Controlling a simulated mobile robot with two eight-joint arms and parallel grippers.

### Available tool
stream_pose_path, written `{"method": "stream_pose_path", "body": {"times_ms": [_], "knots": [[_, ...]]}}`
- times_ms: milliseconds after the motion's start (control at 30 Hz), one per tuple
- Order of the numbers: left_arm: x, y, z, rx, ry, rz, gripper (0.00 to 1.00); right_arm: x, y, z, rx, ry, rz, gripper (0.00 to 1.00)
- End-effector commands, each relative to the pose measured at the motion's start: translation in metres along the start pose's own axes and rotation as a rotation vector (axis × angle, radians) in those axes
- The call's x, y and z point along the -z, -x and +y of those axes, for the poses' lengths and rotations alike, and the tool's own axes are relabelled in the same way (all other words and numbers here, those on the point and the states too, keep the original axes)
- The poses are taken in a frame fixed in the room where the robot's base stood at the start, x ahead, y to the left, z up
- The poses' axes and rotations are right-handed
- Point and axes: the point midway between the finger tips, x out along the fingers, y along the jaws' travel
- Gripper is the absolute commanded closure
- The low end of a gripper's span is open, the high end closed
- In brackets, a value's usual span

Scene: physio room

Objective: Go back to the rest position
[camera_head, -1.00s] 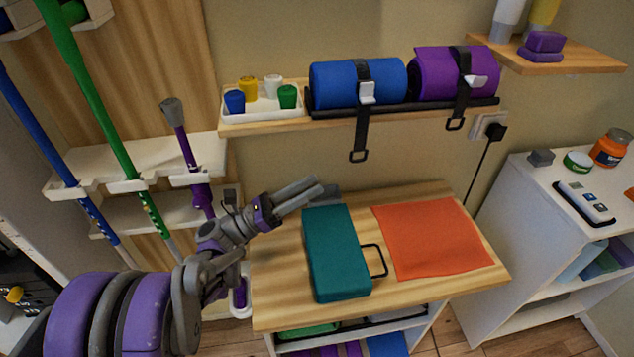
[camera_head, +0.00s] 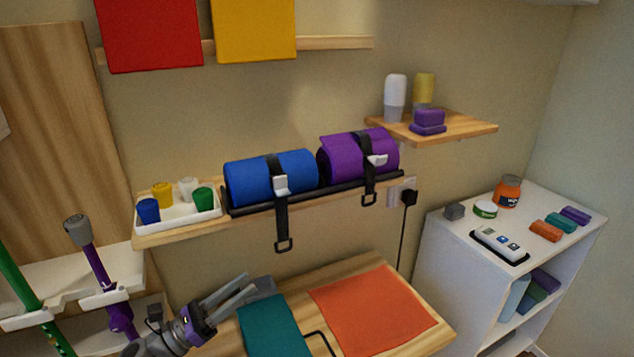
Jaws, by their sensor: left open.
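My left gripper (camera_head: 248,287) comes in at the bottom, left of centre. It is open and empty, its fingers pointing up and to the right. My right gripper is out of view.
An orange cloth (camera_head: 374,310) lies on the table. Above it, a wall shelf (camera_head: 170,236) bears a white tray of small cups (camera_head: 178,214), a blue roll (camera_head: 270,177) and a purple roll (camera_head: 357,156). A white cabinet (camera_head: 455,262) stands at the right.

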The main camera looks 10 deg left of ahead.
Motion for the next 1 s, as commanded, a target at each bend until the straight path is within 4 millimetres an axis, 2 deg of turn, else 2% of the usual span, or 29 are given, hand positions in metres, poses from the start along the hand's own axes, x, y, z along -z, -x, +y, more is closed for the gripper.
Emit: {"method": "stream_pose_path", "body": {"times_ms": [133, 267, 367, 500, 667, 800, 900, 1000], "knots": [[0.021, -0.024, -0.035, 0.039, -0.157, 0.191, 0.6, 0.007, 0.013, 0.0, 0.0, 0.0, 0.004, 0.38], [0.057, -0.033, -0.083, 0.152, -0.435, 0.469, 0.6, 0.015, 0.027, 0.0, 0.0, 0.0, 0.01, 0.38], [0.082, -0.023, -0.117, 0.292, -0.682, 0.674, 0.6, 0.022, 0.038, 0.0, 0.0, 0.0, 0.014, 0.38], [0.103, 0.009, -0.153, 0.562, -1.048, 0.916, 0.6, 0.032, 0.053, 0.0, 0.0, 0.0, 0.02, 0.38], [0.105, 0.058, -0.175, 0.961, -1.478, 1.113, 0.6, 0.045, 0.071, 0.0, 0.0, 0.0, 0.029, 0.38], [0.092, 0.094, -0.176, 1.325, -1.793, 1.202, 0.6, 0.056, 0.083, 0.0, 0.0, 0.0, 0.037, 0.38], [0.082, 0.11, -0.173, 1.531, -1.946, 1.225, 0.6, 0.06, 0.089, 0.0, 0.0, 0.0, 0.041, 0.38], [0.075, 0.118, -0.171, 1.663, -2.032, 1.231, 0.6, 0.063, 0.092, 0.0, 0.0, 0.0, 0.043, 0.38]]}}
